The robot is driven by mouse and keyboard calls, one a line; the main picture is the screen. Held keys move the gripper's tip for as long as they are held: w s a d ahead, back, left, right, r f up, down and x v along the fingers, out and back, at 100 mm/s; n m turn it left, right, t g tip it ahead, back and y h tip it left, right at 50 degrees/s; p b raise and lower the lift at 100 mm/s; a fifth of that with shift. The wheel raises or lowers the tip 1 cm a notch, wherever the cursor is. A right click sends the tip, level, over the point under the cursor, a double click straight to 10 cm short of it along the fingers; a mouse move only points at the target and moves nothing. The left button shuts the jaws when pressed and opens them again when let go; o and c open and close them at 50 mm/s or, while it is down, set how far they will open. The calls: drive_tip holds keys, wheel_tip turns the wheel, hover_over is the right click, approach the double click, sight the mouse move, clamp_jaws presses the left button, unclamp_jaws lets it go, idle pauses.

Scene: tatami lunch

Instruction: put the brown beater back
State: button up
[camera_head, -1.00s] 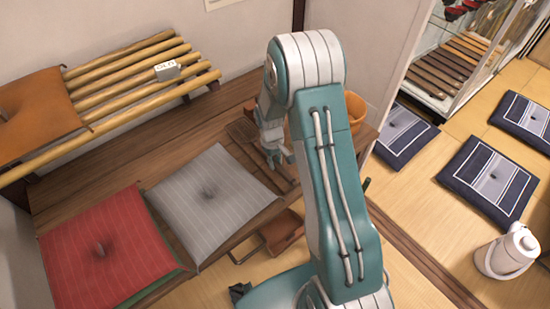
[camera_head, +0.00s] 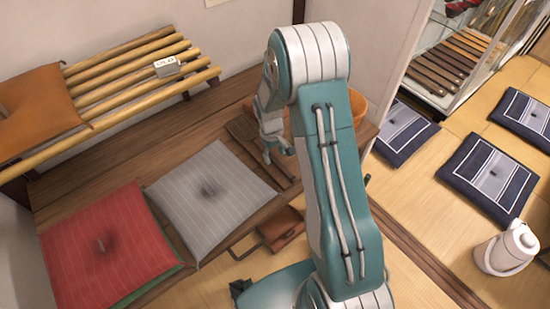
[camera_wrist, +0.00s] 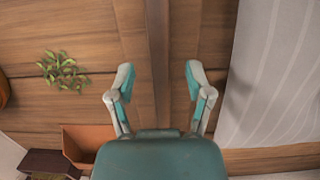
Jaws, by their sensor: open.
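My gripper (camera_head: 279,156) points down over the wooden bench, beside the grey cushion. In the wrist view its two fingers (camera_wrist: 160,76) are spread wide, with nothing gripped between them. A narrow dark brown strip (camera_wrist: 158,45) runs lengthwise between the fingertips in that view. I cannot tell whether it is the beater's handle or part of the bench. In the head view a flat brown slatted piece (camera_head: 246,132) lies on the bench close to my gripper, partly hidden by my arm. I cannot surely identify the brown beater.
The grey cushion (camera_head: 209,189) and red cushion (camera_head: 108,245) cover the bench's left. A brown object (camera_head: 283,228) with a thin bent handle lies by the front edge. An orange bucket (camera_head: 357,105) stands behind my arm. The wrist view shows a small plant (camera_wrist: 62,73).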

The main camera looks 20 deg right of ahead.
wheel_tip(320, 180, up, 10)
drive_tip(key=w, duration=0.1)
drive_tip(key=shift+w+a, duration=0.15)
drive_tip(key=shift+a, duration=0.1)
drive_tip(key=s+a+r+m+t, duration=0.1)
drive_tip(key=s+r+t, duration=0.1)
drive_tip(key=s+r, duration=0.45)
drive_tip(key=s+a+r+m+t, duration=0.15)
drive_tip(key=s+r, duration=0.25)
drive_tip(key=r, duration=0.6)
drive_tip(key=s+a+r+t, duration=0.1)
drive_tip(key=s+r, duration=0.1)
drive_tip(key=s, duration=0.5)
drive_tip(key=s+a+r+m+t, duration=0.1)
drive_tip(key=s+r+t, duration=0.1)
drive_tip(key=s, duration=0.5)
drive_tip(key=shift+s+r+y, duration=0.15)
drive_tip(key=shift+r+y, duration=0.15)
drive_tip(key=shift+r, duration=0.45)
drive_tip(key=shift+t, duration=0.25)
drive_tip(key=shift+c, duration=0.6)
drive_tip(key=shift+a, duration=0.15)
